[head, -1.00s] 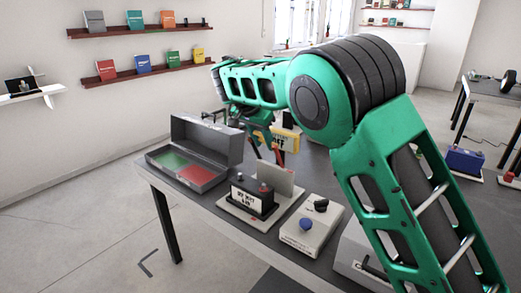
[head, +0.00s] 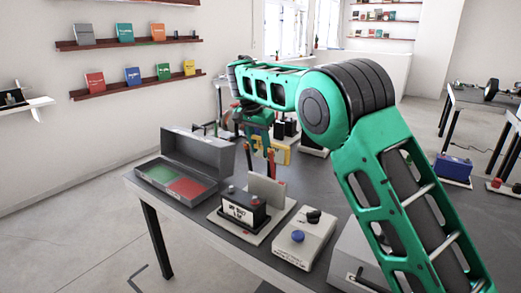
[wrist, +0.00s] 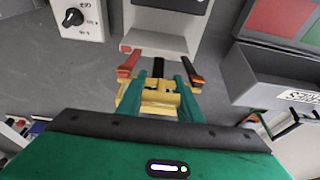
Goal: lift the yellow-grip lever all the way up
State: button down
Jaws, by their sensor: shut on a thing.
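In the head view, my gripper (head: 261,162) points down behind the upright pale plate, and yellow (head: 284,152) shows beside the fingers. The forearm and fingers hide part of the grip. The lever's pivot and its exact angle cannot be made out.
A pale-based unit with an upright plate (head: 266,188) stands near the gripper. An open grey case (head: 222,156) is at left, and a white knob box (head: 318,236) is at front right. More devices stand behind the gripper. The table's (head: 255,263) front strip is clear.

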jog(key=shift+d+f, duration=0.1)
jog(key=c, duration=1.5)
grip_release()
jog(key=shift+w, duration=0.1)
jog(key=v, duration=1)
jog(key=shift+r, duration=0.35)
